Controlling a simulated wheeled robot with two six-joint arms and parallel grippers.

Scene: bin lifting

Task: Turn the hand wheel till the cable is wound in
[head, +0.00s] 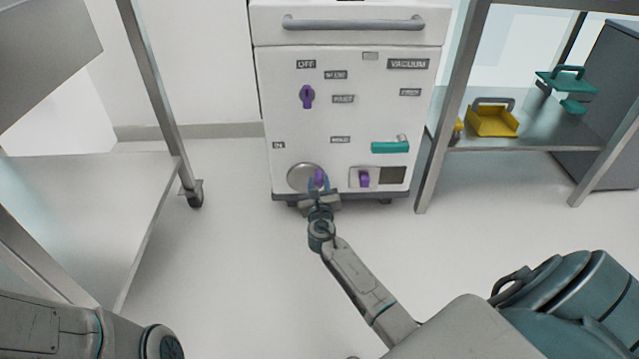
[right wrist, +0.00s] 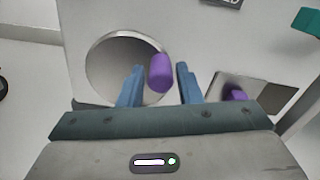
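The hand wheel (head: 299,172) is a round metal disc low on the front of the white cabinet; it also shows in the right wrist view (right wrist: 108,72). Its purple crank knob (right wrist: 160,73) stands at the disc's right side; in the head view the knob (head: 319,176) is partly behind my fingers. My right gripper (head: 318,184) is at the knob. In the right wrist view its blue fingers (right wrist: 159,80) are apart, one on each side of the knob, with gaps visible. I cannot make out a cable. My left gripper is out of view; only my left arm shows.
The white cabinet (head: 290,130) also carries a purple dial (head: 307,96), a teal handle (head: 390,147) and a small purple knob (head: 364,178) right of the wheel. Metal tables stand left (head: 90,190) and right (head: 550,137). A yellow tray (head: 493,121) lies on the right one. Floor between is clear.

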